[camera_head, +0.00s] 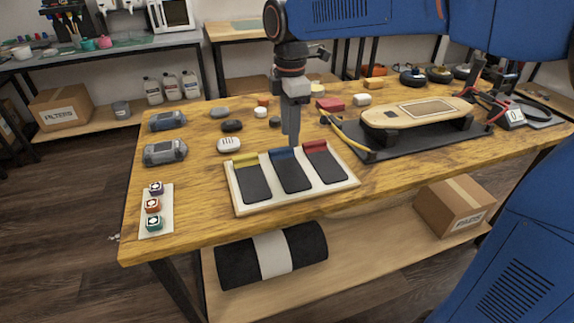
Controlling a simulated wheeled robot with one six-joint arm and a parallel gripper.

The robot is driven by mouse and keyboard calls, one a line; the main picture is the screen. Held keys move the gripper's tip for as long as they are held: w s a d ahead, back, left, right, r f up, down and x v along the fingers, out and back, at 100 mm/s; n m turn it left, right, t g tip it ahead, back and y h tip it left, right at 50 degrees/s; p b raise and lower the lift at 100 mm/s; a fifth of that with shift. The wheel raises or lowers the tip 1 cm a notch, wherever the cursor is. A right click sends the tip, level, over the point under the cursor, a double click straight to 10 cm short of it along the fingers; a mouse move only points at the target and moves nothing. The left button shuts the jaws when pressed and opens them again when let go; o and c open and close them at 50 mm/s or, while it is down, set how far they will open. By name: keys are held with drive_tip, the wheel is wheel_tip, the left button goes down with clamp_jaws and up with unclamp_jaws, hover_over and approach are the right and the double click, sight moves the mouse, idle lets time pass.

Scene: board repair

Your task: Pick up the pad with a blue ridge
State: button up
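The pad with a blue ridge (289,172) is a dark, flat, rectangular pad lying in the middle of a pale tray (243,205) on the wooden table. Its blue ridge runs along the far end. A pad with a yellow ridge (252,180) lies to its left and a pad with a red ridge (325,163) to its right. My gripper (294,143) points straight down just over the far end of the blue-ridged pad.
Small grey and white parts (229,145) lie behind the tray. A strip with three coloured cubes (153,205) is at left. The table front is clear.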

drive_tip(key=shift+a+f, duration=0.15)
drive_tip(key=shift+f, duration=1.75)
drive_tip(key=shift+c, duration=0.6)
clamp_jaws()
wheel_tip(320, 180, up, 14)
